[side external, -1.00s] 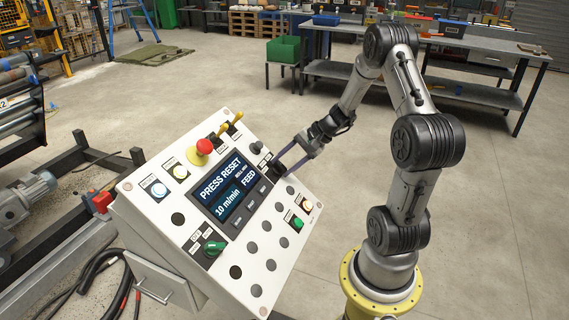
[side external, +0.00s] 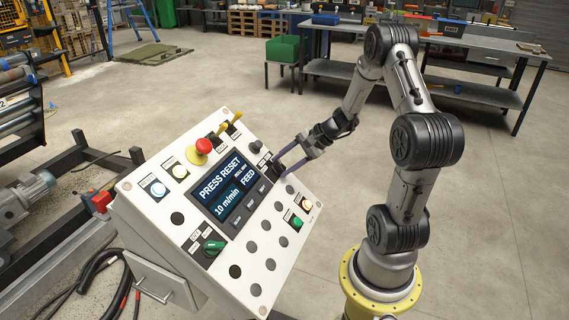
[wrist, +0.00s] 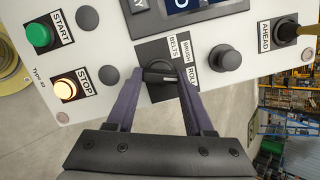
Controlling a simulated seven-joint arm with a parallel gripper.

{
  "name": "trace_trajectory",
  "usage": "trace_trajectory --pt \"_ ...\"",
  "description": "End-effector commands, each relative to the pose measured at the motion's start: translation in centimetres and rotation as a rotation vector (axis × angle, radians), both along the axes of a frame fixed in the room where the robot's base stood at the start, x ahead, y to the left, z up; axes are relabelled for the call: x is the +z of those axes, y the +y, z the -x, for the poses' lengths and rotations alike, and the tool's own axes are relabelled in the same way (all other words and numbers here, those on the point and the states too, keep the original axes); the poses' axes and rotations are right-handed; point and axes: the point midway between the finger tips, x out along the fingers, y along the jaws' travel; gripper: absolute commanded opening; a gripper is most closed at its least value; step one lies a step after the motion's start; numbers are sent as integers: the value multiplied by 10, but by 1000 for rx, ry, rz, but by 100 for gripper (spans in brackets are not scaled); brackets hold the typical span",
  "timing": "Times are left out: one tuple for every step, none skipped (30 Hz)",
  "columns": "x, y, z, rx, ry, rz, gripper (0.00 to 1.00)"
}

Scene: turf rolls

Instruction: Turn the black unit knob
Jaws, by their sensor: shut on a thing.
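The black unit knob (wrist: 158,74) sits on a dark plate on the sloped control panel (side external: 262,290), beside the labels BELTS, BRUSH and ROLL. In the wrist view its bar lies nearly level across the picture, with a pale mark on it. My gripper (wrist: 161,77) is shut on the knob, one purple finger on each side. The gripper (side external: 280,165) also shows in the side view, reaching the panel's upper right from the arm's side. There the fingers partly hide the knob.
A round black knob (wrist: 225,58) is close to my right finger in the wrist view. The green START (wrist: 40,35) and lit STOP (wrist: 64,89) buttons are to the left. A red emergency button (side external: 204,146) and green selector (side external: 214,247) are also on the panel, around the screen (side external: 227,191).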

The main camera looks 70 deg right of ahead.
Motion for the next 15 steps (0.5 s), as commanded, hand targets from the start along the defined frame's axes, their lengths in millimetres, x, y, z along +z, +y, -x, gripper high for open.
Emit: trace_trajectory --pt "1 -1 0 -1 -2 3 0" --pt "1 -1 0 -1 -2 3 56" --pt "1 -1 0 0 -1 3 63" --pt "1 -1 0 0 -1 3 69" --pt "1 -1 0 0 -1 3 74" --pt "1 -1 0 0 -1 3 81" --pt "1 -1 0 0 -1 2 82" --pt "1 -1 0 0 -1 2 82" --pt "0 0 0 0 -1 2 82" --pt "0 0 0 1 0 2 82" --pt "0 0 0 1 0 2 82" --pt "0 0 0 1 0 2 82" --pt "0 0 0 1 0 2 82" --pt "0 0 0 1 0 2 82" --pt "1 0 0 1 0 2 82"
